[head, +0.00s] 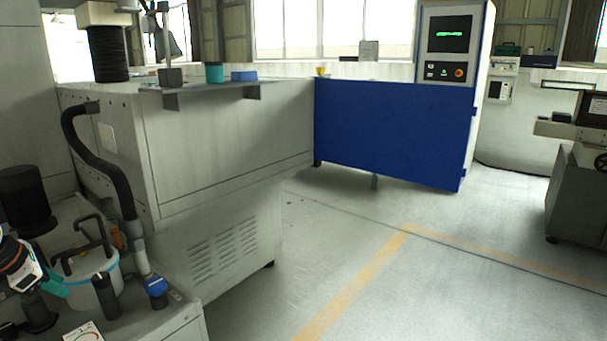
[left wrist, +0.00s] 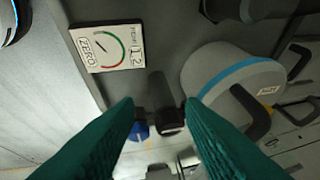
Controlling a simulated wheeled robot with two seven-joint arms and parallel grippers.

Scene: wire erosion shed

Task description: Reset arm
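My left gripper (head: 52,286) shows at the lower left edge of the head view, with a teal finger beside a white tub with a blue band (head: 92,275). In the left wrist view, the two green fingers of my left gripper (left wrist: 160,103) are spread apart with nothing held between them. A black knob (left wrist: 171,120) and a blue cap (left wrist: 140,130) show beyond the gap, apart from the fingers as far as I can tell. My right gripper is not in view.
A gauge plate marked ZERO (left wrist: 108,48) and the banded tub (left wrist: 222,80) are close to my left gripper. A black hose (head: 95,165) runs down the grey machine (head: 225,135). A blue cabinet (head: 390,130) stands behind. The floor (head: 400,290) at centre right is clear.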

